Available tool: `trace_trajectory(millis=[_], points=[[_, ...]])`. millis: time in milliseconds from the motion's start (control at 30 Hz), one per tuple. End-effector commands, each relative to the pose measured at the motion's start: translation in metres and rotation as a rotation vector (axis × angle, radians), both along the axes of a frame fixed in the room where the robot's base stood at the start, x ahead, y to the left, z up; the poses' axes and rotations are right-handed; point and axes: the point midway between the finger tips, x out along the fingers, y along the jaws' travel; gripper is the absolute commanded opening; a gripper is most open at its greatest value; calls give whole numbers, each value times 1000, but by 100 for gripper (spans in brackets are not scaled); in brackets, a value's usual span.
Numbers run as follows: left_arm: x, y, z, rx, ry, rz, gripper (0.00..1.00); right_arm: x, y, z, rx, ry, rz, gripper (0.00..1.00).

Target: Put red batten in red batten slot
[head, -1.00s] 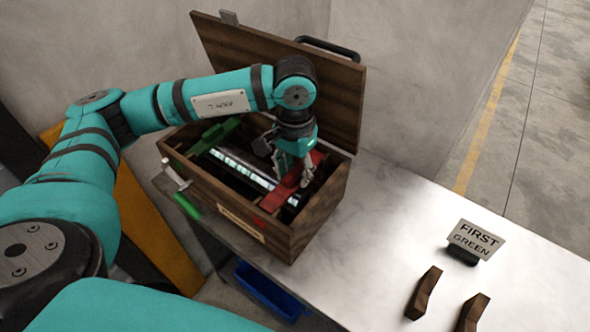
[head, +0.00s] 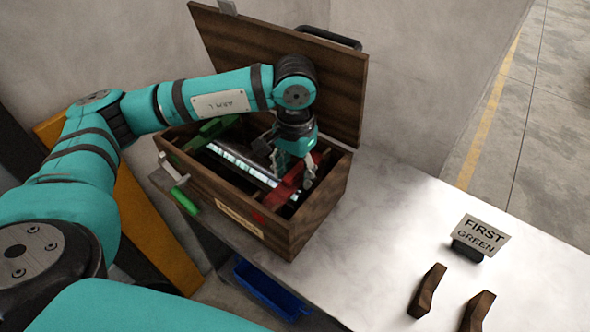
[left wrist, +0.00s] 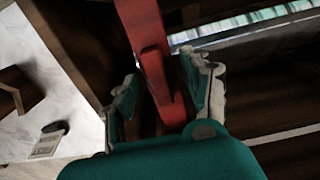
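The red batten (head: 288,187) lies inside the wooden chest (head: 317,222), across its right end; it also shows in the left wrist view (left wrist: 156,62). My left gripper (head: 292,168) is down over it. In the left wrist view the left gripper (left wrist: 160,92) has one finger on each side of the batten, spread, with gaps visible beside it. The slot under the red batten is hidden by the batten and gripper. A red mark (head: 258,218) is on the chest's front wall. My right gripper is not in view.
A green batten (head: 212,130) lies at the chest's left end, with a shiny tube (head: 240,163) between. The lid (head: 285,70) stands open behind. A "FIRST GREEN" sign (head: 481,236) and two brown blocks (head: 427,291) are on the pale table (head: 390,215).

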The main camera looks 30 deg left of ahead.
Motion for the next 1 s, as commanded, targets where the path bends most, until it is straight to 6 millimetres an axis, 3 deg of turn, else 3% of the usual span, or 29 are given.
trace_trajectory(millis=[67, 433, 800, 1000], points=[[0, 0, 0, 0, 0, 0, 61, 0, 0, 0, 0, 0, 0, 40], [1, 0, 7, 0, -2, 0, 61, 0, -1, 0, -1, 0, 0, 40], [1, -1, 80, -2, -5, -1, 61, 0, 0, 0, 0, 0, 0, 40], [1, 0, 110, 0, -2, 0, 61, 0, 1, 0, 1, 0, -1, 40]])
